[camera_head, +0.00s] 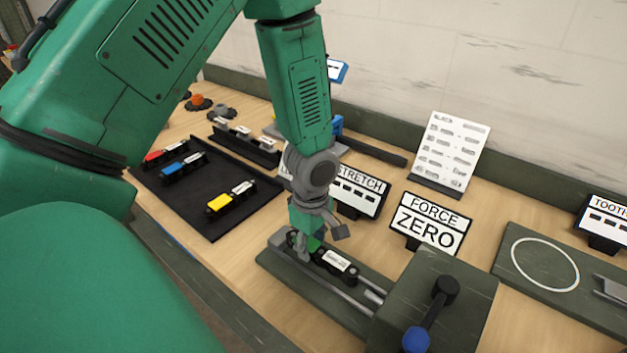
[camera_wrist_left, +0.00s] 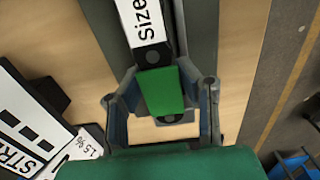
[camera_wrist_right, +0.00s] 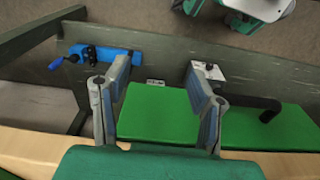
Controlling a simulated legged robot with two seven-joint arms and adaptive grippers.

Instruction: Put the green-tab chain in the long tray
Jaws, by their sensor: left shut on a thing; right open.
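The green-tab chain (camera_head: 336,262) lies along a dark green fixture with metal rails (camera_head: 345,296), its white label facing up. My left gripper (camera_head: 308,243) reaches down at the chain's left end. In the left wrist view, its fingers stand either side of the green tab (camera_wrist_left: 160,92), shut on it, with the label marked "Size" beyond. My right gripper (camera_wrist_right: 160,85) is open and empty in its wrist view; it is outside the head view. A long narrow black tray (camera_head: 246,150) stands at the back left, holding several white-labelled pieces.
A wide black tray (camera_head: 215,228) at left holds red, blue and yellow-tab chains (camera_head: 219,203). A green block with a blue-knobbed lever (camera_head: 416,339) adjoins the fixture. The FORCE ZERO sign (camera_head: 430,224) and STRETCH sign (camera_head: 360,190) stand behind. A blue clamp (camera_wrist_right: 100,53) shows in the right wrist view.

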